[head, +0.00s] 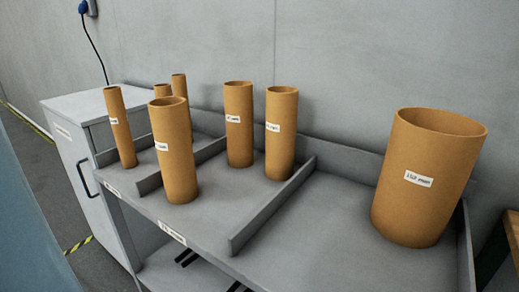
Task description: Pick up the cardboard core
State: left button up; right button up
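Brown cardboard cores stand upright on a grey divided shelf (225,218). A large wide core (412,205) with a white label stands in the right compartment. In the middle compartment stand a front core (178,175), a back core (240,145) and another core (281,150) to its right, all of medium width and labelled. In the left compartment stand a thin core (122,140) and two more thin cores behind, one (180,88) partly hidden by the front medium core. The picture does not show which core is meant. Neither gripper is in view.
Low dividers (270,210) separate the compartments, and a raised back edge runs along the wall. A grey cabinet (78,150) with a dark handle stands at the left. The right compartment has free room left of the large core. A blue plug (83,8) hangs on the wall.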

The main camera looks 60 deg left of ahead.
aim_at(170, 116)
jog(key=j+u, duration=0.1)
jog(key=u, duration=0.35)
jog(key=j+u, duration=0.1)
jog(key=u, duration=0.35)
jog(key=j+u, duration=0.1)
jog(key=u, duration=0.35)
jog(key=j+u, duration=0.1)
jog(key=u, duration=0.35)
jog(key=l+u, duration=0.15)
jog(key=u, duration=0.25)
